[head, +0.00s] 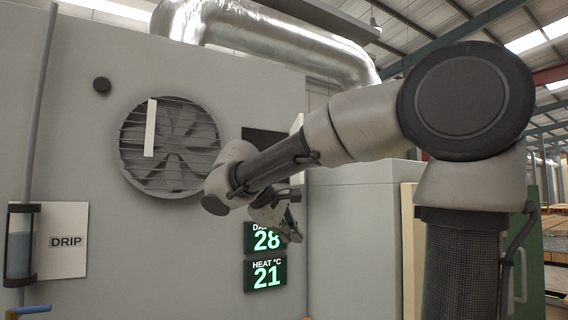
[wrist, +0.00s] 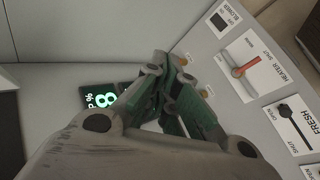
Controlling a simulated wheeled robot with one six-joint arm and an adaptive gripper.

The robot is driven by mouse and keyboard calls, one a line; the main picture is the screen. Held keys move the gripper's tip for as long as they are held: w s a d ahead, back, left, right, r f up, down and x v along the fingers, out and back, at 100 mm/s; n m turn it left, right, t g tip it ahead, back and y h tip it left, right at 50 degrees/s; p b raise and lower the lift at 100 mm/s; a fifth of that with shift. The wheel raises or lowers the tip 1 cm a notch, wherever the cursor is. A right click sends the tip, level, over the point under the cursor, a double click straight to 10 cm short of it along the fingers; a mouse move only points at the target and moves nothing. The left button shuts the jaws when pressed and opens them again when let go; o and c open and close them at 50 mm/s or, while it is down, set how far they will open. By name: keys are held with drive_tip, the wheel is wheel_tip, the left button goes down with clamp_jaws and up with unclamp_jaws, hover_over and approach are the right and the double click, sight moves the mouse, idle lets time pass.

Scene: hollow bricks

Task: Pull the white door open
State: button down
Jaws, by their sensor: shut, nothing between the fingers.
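I cannot make out a door that is clearly the white one in either view. A pale grey cabinet (head: 350,235) stands right of the fan wall, partly hidden by my arm. My gripper (head: 291,222) is in front of the wall, just above and beside the lit displays. In the wrist view my gripper (wrist: 172,68) is shut and empty, its fingertips together near the edge of a control panel (wrist: 215,65). I see no handle in contact with the fingers.
A round fan (head: 185,165) is set in the grey wall. Green-lit displays (head: 265,274) read 28 and 21. The control panel carries a red heater lever (wrist: 243,70) and a black fresh-air lever (wrist: 289,114). A DRIP sign (head: 66,258) is at left.

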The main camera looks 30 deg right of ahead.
drive_tip(key=w+a+r+t+h, duration=0.1)
drive_tip(key=w+a+r+h, duration=0.2)
drive_tip(key=r, duration=0.4)
drive_tip(key=w+a+r+m+t+h, duration=0.1)
drive_tip(key=w+a+r+h, duration=0.1)
drive_tip(key=r, duration=0.4)
drive_tip(key=w+a+r+t+h, duration=0.1)
drive_tip(key=w+a+r+h, duration=0.2)
drive_tip(key=r, duration=0.4)
drive_tip(key=s+d+x, duration=0.1)
drive_tip(key=s+x, duration=0.1)
drive_tip(key=x, duration=1.1)
drive_tip(key=shift+s+f, duration=0.25)
drive_tip(key=shift+f, duration=0.25)
drive_tip(key=s+d+n+t+y, duration=0.2)
drive_tip(key=s+d+t, duration=0.1)
drive_tip(key=d, duration=0.6)
drive_tip(key=shift+s+t, duration=0.3)
drive_tip(key=shift+s, duration=0.2)
